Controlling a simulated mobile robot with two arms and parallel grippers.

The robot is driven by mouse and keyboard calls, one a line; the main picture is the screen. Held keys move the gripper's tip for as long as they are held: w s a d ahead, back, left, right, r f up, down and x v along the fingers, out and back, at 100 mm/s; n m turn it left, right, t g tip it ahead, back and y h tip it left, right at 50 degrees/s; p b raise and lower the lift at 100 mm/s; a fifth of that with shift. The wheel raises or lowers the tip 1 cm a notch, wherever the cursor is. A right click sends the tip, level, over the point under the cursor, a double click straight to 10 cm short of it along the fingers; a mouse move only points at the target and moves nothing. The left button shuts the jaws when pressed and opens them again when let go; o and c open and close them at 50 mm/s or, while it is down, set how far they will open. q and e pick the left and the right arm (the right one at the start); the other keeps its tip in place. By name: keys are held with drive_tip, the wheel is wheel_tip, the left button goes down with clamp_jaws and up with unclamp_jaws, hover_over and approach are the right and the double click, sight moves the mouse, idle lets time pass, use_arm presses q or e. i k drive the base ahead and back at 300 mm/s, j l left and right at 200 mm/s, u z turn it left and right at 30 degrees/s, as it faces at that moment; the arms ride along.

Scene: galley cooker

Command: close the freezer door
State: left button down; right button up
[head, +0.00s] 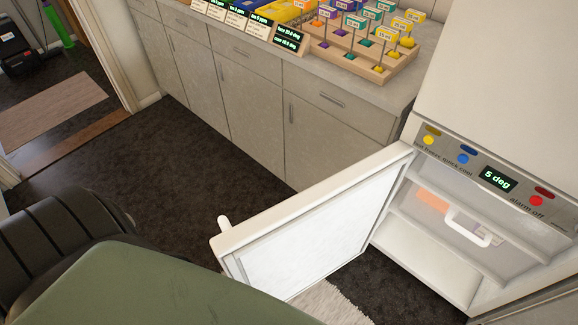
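The white freezer door (310,235) stands wide open, swung out to the left from the freezer (435,245) at the right. A white handle (224,223) sticks up beside the door's free end. Inside the freezer is a clear drawer (450,222) with a white handle and some orange and pale contents. The lower end of the door is hidden behind a dark green shape in the foreground. Neither of my grippers is in view.
A control panel (495,181) above the compartment has coloured buttons and reads 5 deg. Grey cabinets (250,95) carry a wooden rack (370,60) of labelled items. Dark floor (170,165) is clear left of the door. A pale rug (330,303) lies beneath.

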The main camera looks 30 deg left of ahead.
sight(281, 252)
drive_tip(key=j+z, duration=0.2)
drive_tip(key=j, duration=0.25)
drive_tip(key=j+z, duration=0.15)
drive_tip(key=j, duration=0.25)
drive_tip(key=k+j+z, duration=0.2)
drive_tip(key=j, duration=0.2)
drive_tip(key=j+z, duration=0.2)
drive_tip(key=j, duration=0.25)
drive_tip(key=k+j+z, duration=0.2)
drive_tip(key=j, duration=0.15)
drive_tip(key=k+j+z, duration=0.15)
drive_tip(key=j, duration=0.25)
drive_tip(key=k+j+z, duration=0.2)
drive_tip(key=j, duration=0.15)
drive_tip(key=i, duration=0.05)
